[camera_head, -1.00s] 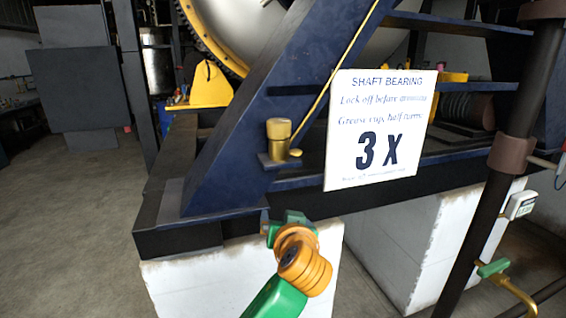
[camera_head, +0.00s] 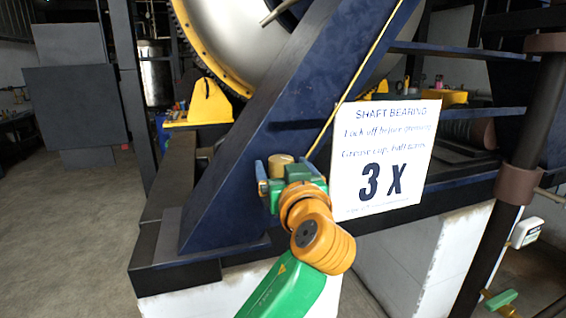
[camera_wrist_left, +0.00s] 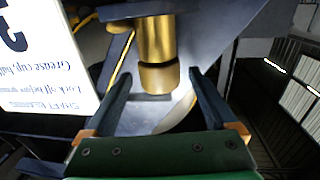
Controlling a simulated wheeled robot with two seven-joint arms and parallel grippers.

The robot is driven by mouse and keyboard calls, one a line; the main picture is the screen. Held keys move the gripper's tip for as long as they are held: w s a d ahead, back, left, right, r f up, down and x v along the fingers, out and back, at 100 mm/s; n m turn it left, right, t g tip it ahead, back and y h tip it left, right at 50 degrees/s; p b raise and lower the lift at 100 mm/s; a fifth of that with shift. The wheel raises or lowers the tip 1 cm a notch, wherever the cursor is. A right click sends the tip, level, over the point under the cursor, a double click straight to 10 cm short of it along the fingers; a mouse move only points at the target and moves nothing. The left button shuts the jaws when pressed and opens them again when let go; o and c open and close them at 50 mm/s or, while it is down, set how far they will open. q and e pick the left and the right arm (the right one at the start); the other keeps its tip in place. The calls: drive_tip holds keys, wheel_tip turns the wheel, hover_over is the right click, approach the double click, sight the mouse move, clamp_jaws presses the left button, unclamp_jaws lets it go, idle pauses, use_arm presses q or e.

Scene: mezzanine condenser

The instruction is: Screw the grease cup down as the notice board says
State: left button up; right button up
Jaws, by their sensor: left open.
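The brass grease cup (camera_head: 281,160) stands on a small ledge at the blue sloping beam; in the head view its lower part is hidden behind my left gripper. My left gripper (camera_head: 286,170) is raised in front of the cup with its fingers open. In the left wrist view the cup (camera_wrist_left: 157,60) sits between the two open fingers (camera_wrist_left: 160,88), with a gap on each side. The notice board (camera_head: 385,160) is right of the cup and reads "Shaft bearing", "Lock off before greasing", "Grease cup, half turns" and a large "3 X". My right gripper is out of view.
The blue beam (camera_head: 262,130) slopes up behind the cup. A dark post (camera_head: 525,150) stands at the right, with a small meter (camera_head: 527,231) and a green-handled valve (camera_head: 501,299) near it. White blocks (camera_head: 425,255) support the dark base. Open floor lies at the left.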

use_arm(q)
drive_tip(key=shift+w+f, duration=0.15)
drive_tip(key=shift+w, duration=0.1)
drive_tip(key=shift+c, duration=0.7)
drive_tip(key=shift+w, duration=0.2)
drive_tip(key=c, duration=1.2)
drive_tip(key=shift+a, duration=0.1)
drive_tip(key=shift+f+m+h, duration=0.1)
drive_tip(key=shift+m+h, duration=0.2)
